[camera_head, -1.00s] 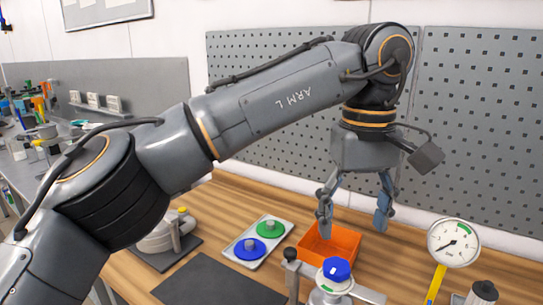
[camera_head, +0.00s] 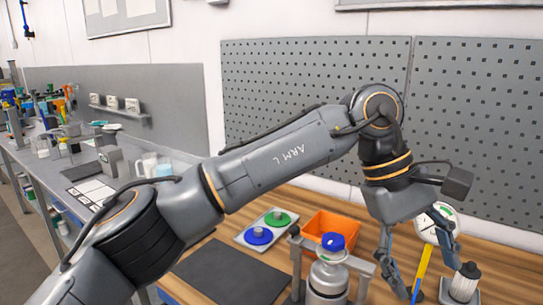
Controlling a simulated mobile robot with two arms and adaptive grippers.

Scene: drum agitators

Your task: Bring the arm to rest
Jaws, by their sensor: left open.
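My left arm, marked ARM L, comes in from the left and reaches over the wooden bench. Whether the fingers touch the yellow stem below the gauge, I cannot tell. My right gripper is not in view.
An orange bin (camera_head: 331,226) stands behind the vessel. A dark mat (camera_head: 225,275) lies bare in front. A white bottle with a black cap (camera_head: 464,283) stands at the right. A pegboard (camera_head: 300,95) closes the back.

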